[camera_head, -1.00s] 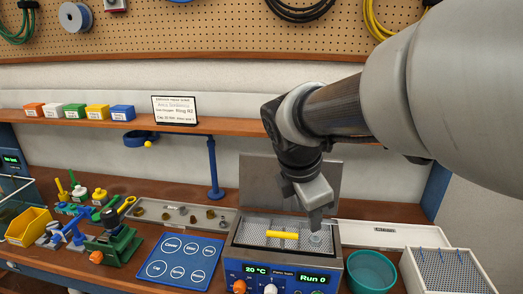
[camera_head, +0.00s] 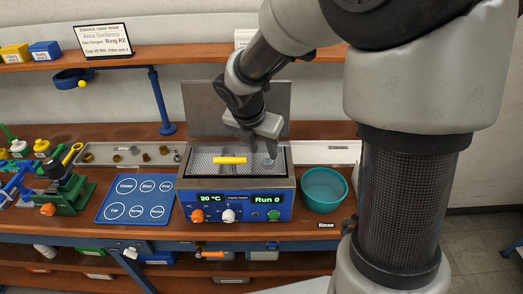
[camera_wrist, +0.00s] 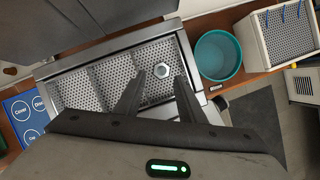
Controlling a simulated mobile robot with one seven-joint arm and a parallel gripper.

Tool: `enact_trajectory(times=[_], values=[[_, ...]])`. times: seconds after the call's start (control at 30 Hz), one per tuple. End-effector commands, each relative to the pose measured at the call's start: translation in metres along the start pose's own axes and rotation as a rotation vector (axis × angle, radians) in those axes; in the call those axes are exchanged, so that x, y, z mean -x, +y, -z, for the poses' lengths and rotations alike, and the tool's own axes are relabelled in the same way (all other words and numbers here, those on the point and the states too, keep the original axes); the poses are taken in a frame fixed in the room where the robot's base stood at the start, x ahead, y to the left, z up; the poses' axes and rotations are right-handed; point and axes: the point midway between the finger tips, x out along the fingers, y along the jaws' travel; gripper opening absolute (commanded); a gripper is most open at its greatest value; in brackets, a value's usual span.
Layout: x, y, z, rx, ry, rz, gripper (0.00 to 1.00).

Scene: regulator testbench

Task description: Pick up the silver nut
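The silver nut (camera_head: 268,163) lies at the right end of the perforated basket in the blue bench unit (camera_head: 235,203) with the "20 °C" and "Run 0" displays. In the wrist view the nut (camera_wrist: 162,70) is a small ring with a hole, on the basket floor (camera_wrist: 110,82). My gripper (camera_wrist: 161,75) is open and empty. Its two fingers are apart, and the nut shows between their tips. In the head view my gripper (camera_head: 268,130) hangs above the right part of the unit, with its fingertips hard to make out.
A yellow bar (camera_head: 229,160) lies in the basket left of the nut. The unit's raised lid (camera_head: 225,106) stands behind. A teal bowl (camera_head: 324,190) is close on the right. A blue mat (camera_head: 134,200) and a tray of small parts (camera_head: 92,156) are on the left.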

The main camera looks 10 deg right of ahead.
Motion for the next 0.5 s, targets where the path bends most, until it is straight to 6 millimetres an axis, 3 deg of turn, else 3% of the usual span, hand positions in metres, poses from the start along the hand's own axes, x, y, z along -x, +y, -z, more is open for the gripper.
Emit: enact_trajectory(times=[0.5], values=[[-0.055,-0.004,0.003,-0.001,-0.001,0.001,0.36]])
